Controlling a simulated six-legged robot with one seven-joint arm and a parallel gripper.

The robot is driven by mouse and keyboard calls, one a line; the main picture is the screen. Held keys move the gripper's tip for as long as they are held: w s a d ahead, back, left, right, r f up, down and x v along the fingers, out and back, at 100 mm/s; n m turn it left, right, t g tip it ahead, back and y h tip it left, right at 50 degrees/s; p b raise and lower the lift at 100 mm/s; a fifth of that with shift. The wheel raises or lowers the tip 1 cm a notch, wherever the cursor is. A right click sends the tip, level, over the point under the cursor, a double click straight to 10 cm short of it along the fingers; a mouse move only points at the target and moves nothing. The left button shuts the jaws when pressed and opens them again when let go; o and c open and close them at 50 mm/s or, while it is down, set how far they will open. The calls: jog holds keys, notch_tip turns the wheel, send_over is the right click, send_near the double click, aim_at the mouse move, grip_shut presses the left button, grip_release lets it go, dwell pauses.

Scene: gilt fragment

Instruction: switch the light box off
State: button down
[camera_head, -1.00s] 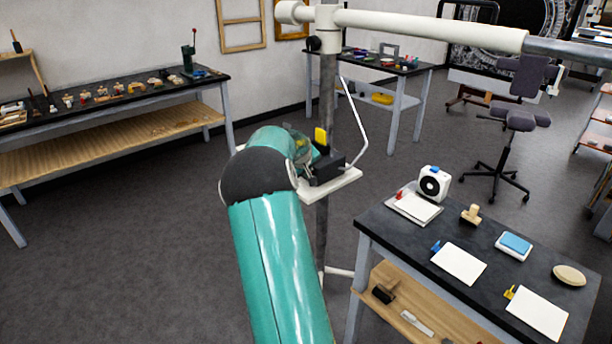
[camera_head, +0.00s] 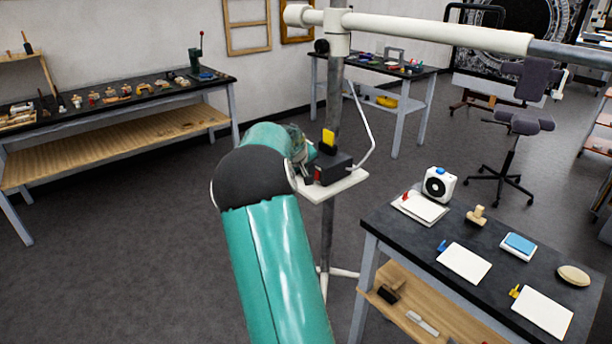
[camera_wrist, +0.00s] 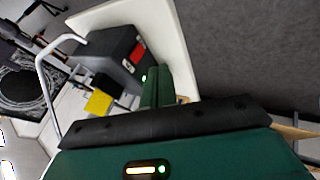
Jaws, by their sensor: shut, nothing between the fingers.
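A dark grey box (camera_head: 334,169) sits on a small white shelf (camera_head: 340,187) fixed to the upright pole. It has a red switch-like patch (camera_head: 318,174) on one side and a yellow piece (camera_head: 328,139) standing up from it. I cannot tell whether this is the light box or its switch unit. In the wrist view the box (camera_wrist: 108,50) shows its red patch (camera_wrist: 138,50) facing my gripper (camera_wrist: 158,82). The yellow piece (camera_wrist: 98,102) is left of the fingers. My gripper is shut and empty, close beside the box; contact cannot be told.
A white bent rod (camera_head: 366,125) rises beside the shelf, and the pole (camera_head: 334,100) carries a white crossbar (camera_head: 430,30). A dark worktable (camera_head: 395,228) with cards and stamps stands at right. Open floor (camera_head: 130,265) lies at left.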

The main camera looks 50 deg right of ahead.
jog(key=v, duration=0.7)
jog(key=shift+s+d, duration=0.2)
jog(key=shift+d, duration=0.1)
jog(key=shift+r, duration=0.1)
